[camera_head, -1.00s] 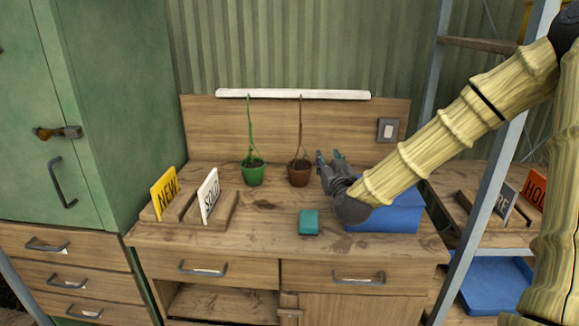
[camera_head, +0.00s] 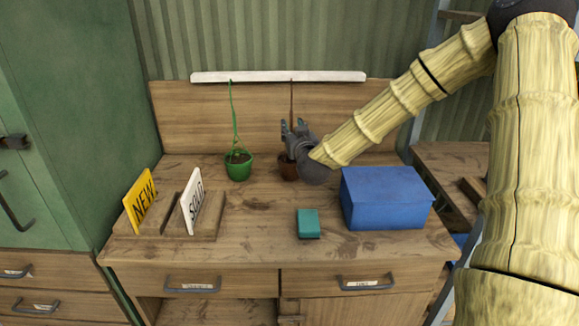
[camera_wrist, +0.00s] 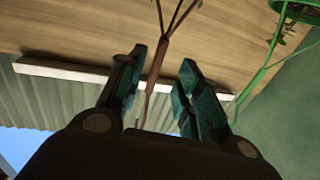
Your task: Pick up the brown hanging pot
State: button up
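The brown hanging pot (camera_head: 287,170) hangs low over the bench by brown strands from the white rail. In the head view my gripper partly hides the pot. My gripper (camera_head: 296,128) is in front of its strands, just above the pot. In the wrist view my gripper (camera_wrist: 160,88) is open, with teal finger pads on either side of the brown strand (camera_wrist: 152,82). The strand runs between the fingers, and a gap shows to each pad. The pot itself is not in the wrist view.
A green hanging pot (camera_head: 238,168) is left of the brown one, and shows in the wrist view (camera_wrist: 300,10). The white rail (camera_head: 278,77) is above. A blue box (camera_head: 388,197), a teal block (camera_head: 308,223) and NEW (camera_head: 141,202) and SOLD (camera_head: 193,201) signs stand on the bench.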

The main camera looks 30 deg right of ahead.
aim_at(292, 121)
jog(key=shift+d+r, duration=0.2)
jog(key=shift+r, duration=0.15)
jog(key=shift+w+d+r+p, duration=0.15)
jog(key=shift+d+r+p, duration=0.1)
jog(key=shift+p, duration=0.1)
jog(key=x, duration=0.3)
jog(key=shift+w+a+f+p, duration=0.1)
jog(key=shift+w+f+p, duration=0.15)
jog(key=shift+p, duration=0.1)
jog(key=shift+w+r, duration=0.15)
grip_shut()
